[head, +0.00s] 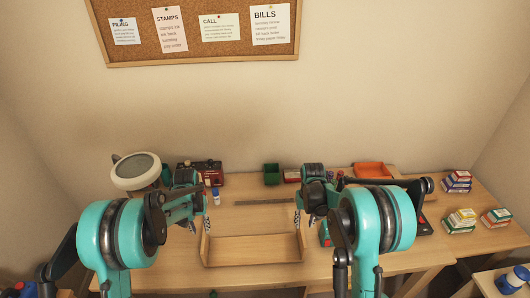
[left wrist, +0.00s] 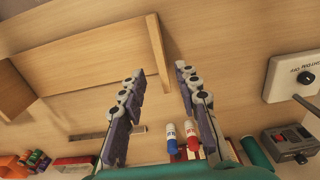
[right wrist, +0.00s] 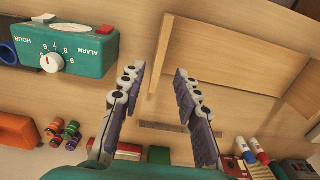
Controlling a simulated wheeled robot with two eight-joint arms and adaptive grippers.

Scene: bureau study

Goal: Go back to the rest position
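My left gripper (head: 206,222) is over the left side of a shallow wooden tray or drawer (head: 253,251) at the front of the desk. In the left wrist view my left gripper (left wrist: 159,76) has its two fingers apart with nothing between them. My right gripper (head: 297,221) is over the right side of the same wooden tray. In the right wrist view my right gripper (right wrist: 156,76) also has its fingers apart and is empty. Both grippers point down, and my arm links hide parts of the desk.
A teal alarm timer (right wrist: 66,49) is beside my right gripper. A round lamp head (head: 136,170) stands at the back left. Small stacked boxes (head: 457,181) are at the right.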

